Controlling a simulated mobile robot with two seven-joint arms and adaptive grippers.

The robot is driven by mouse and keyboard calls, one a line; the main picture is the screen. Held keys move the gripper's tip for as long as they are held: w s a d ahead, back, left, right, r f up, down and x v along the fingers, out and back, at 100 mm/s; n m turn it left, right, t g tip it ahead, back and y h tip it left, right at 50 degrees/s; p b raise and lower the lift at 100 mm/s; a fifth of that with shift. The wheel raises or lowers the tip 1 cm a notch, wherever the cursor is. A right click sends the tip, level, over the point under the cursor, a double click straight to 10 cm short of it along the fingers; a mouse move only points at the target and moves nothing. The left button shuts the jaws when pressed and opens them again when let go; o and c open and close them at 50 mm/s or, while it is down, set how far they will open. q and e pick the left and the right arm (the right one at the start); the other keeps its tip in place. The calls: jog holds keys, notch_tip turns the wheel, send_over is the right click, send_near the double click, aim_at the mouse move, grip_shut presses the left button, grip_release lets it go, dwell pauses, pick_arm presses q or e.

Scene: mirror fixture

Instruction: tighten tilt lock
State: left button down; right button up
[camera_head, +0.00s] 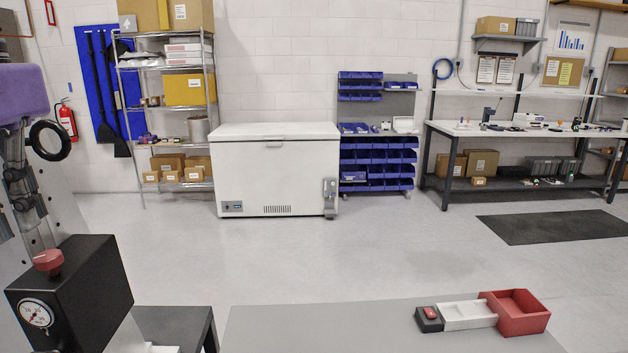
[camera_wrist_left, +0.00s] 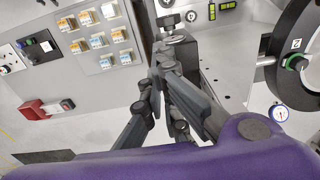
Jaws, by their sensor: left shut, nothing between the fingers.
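My left gripper (camera_wrist_left: 166,52) is shut and empty in the left wrist view. Its dark fingers point at a small black post with a knob (camera_wrist_left: 168,20); I cannot tell whether they touch. A large black ring (camera_wrist_left: 300,58) with a green clamp piece stands to the right in that view. In the head view, a black ring (camera_head: 34,140) is at the far left beside my purple wrist. My left gripper (camera_head: 38,240) hangs below that wrist, in front of a grey panel. Which part is the tilt lock is unclear. My right gripper is not in view.
A black box (camera_head: 95,285) with a red knob and gauge stands at the lower left. The table's middle is clear.

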aim_at(51, 265)
pick_arm(q)
notch_tip(51, 265, down, 4)
jog(key=shift+a+r, duration=0.15)
notch_tip(51, 265, down, 2)
jog(key=shift+s+f, duration=0.15)
jog(key=shift+f, duration=0.15)
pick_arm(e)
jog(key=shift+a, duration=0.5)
